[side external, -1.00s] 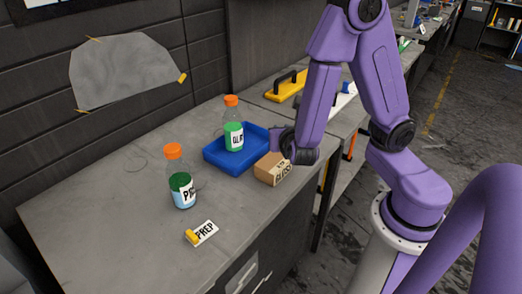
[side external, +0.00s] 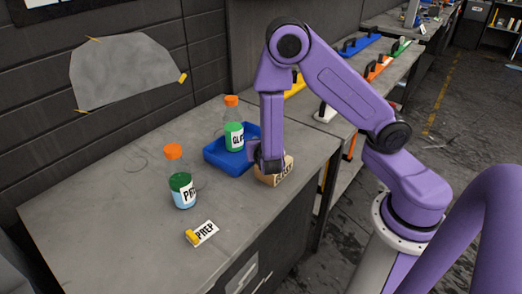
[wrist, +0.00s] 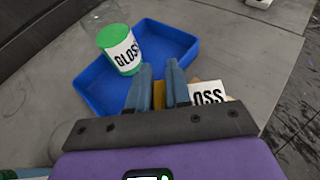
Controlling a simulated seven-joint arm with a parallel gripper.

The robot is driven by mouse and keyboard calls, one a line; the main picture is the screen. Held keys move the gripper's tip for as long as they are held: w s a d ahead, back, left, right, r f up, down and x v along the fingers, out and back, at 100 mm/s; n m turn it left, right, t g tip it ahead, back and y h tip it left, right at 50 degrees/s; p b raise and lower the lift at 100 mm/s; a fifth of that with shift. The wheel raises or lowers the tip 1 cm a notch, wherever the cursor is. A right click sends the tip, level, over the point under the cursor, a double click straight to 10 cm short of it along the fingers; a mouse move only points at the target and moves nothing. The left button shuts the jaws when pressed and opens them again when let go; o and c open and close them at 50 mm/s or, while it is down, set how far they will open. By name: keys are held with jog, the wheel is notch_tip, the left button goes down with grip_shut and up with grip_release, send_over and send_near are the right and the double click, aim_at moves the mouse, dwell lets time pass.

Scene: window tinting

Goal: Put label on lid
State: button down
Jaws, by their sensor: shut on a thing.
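A white label reading "OSS" (wrist: 208,95) shows to the right of my fingers in the wrist view, its left part hidden. My gripper (wrist: 160,88) is shut on a yellow-orange part between its fingers, which looks like this label's tab. In the side view my gripper (side external: 268,166) is down at the left of a small cardboard box (side external: 283,173) with dark lettering, overlapping it. Contact with the box is unclear. A bottle with a GLOSS label (side external: 234,137) and an orange lid (side external: 231,101) stands upright in a blue tray (side external: 217,158).
A PREP bottle (side external: 182,190) with an orange cap (side external: 173,152) stands nearer on the grey bench. A PREP label with a yellow tab (side external: 203,233) lies flat in front of it. The bench's left part is clear. Coloured hand tools (side external: 360,46) lie on the bench behind.

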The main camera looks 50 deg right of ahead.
jog(key=shift+f, duration=1.5)
jog(key=shift+f, duration=0.1)
jog(key=c, duration=1.1)
grip_release()
jog(key=shift+o, duration=0.2)
